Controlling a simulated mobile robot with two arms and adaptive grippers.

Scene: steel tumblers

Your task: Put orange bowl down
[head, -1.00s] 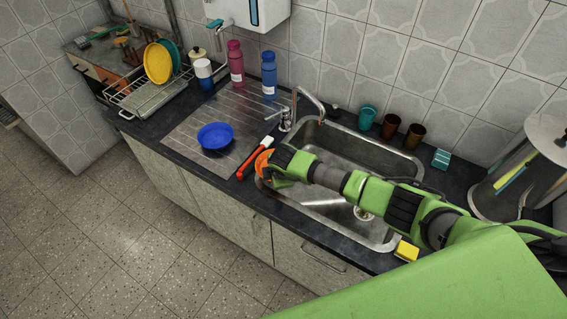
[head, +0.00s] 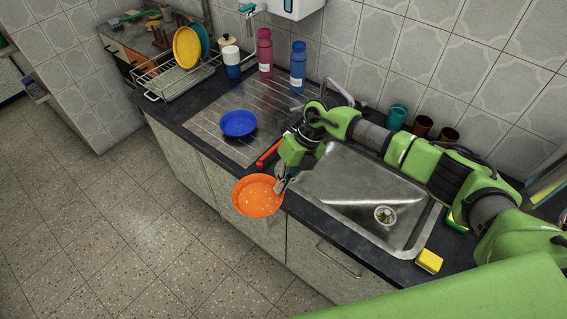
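The orange bowl (head: 257,197) is in the head view, held out at the counter's front edge, left of the sink. Its inside faces the camera and shows small pale specks. My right gripper (head: 281,184) is at the bowl's right rim and looks shut on it; the fingertips are partly hidden. My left gripper is not in view.
A blue bowl (head: 238,123) sits on the ribbed drainboard (head: 205,122). A red-handled utensil (head: 268,154) lies between drainboard and sink (head: 345,190). A yellow sponge (head: 429,261) is at the front right. Two bottles, pink (head: 265,53) and blue (head: 298,66), stand behind.

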